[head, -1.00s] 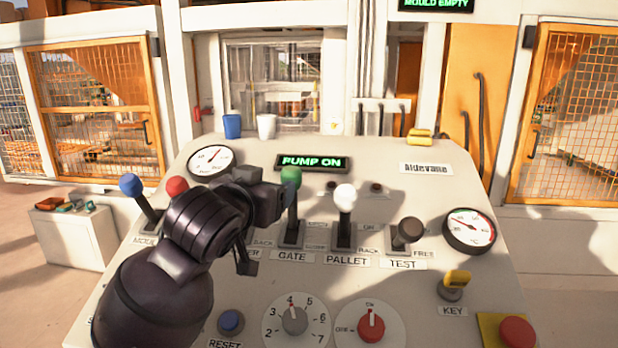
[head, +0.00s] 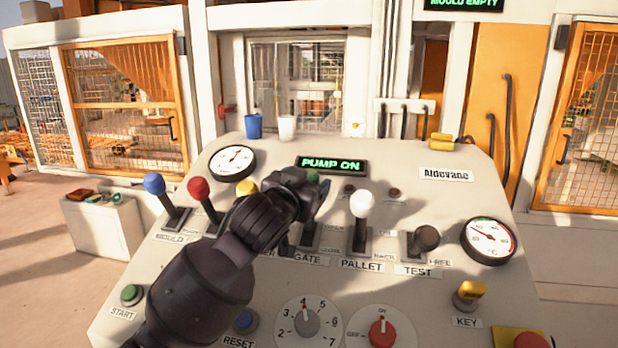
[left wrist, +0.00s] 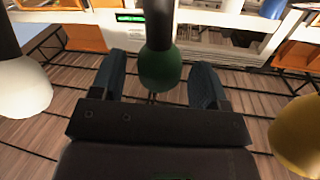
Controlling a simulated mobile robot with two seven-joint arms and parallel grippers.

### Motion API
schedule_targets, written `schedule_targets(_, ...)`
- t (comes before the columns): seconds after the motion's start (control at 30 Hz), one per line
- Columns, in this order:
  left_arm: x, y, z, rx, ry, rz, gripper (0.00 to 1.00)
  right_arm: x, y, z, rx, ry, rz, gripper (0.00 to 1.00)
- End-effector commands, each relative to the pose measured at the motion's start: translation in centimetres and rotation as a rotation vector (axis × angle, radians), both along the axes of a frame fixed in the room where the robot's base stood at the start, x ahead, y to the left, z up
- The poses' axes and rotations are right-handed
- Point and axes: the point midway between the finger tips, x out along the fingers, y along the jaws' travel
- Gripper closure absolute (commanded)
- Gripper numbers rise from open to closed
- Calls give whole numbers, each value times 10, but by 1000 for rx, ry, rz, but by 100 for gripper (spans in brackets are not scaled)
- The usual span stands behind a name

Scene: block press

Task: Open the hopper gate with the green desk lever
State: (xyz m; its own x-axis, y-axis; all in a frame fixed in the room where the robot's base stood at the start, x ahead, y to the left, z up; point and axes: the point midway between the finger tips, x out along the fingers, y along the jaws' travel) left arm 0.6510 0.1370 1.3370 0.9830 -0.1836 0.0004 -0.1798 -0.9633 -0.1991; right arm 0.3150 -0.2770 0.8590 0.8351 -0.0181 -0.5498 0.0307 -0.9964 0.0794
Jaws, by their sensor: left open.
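The green desk lever stands in the slot labelled GATE (head: 308,260) on the sloping desk. In the head view its green knob (head: 313,177) is mostly hidden behind my left gripper (head: 318,190). In the left wrist view the green knob (left wrist: 160,70) on its dark shaft sits between the two fingers of my left gripper (left wrist: 158,80). The fingers are open, with a gap on each side of the knob. The hopper gate cannot be made out for certain. My right gripper is not in view.
Close on either side are the white PALLET lever (head: 362,205) and a yellow-knobbed lever (head: 245,187). Red (head: 198,188) and blue (head: 154,183) levers stand further left, and the dark TEST lever (head: 426,238) to the right. The display (head: 331,164) reads PUMP ON.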

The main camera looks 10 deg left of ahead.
Motion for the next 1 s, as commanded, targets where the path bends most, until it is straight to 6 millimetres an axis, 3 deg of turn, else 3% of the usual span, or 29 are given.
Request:
schedule_targets(0.2,13,-3,0,1,0,-1,31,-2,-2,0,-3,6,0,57)
schedule_targets(0.5,14,-3,0,0,0,-1,31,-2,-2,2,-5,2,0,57)
schedule_targets(0.93,14,-3,0,0,1,-1,97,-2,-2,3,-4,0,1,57)
schedule_targets(1.0,14,-3,0,0,0,-1,99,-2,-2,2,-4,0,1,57)
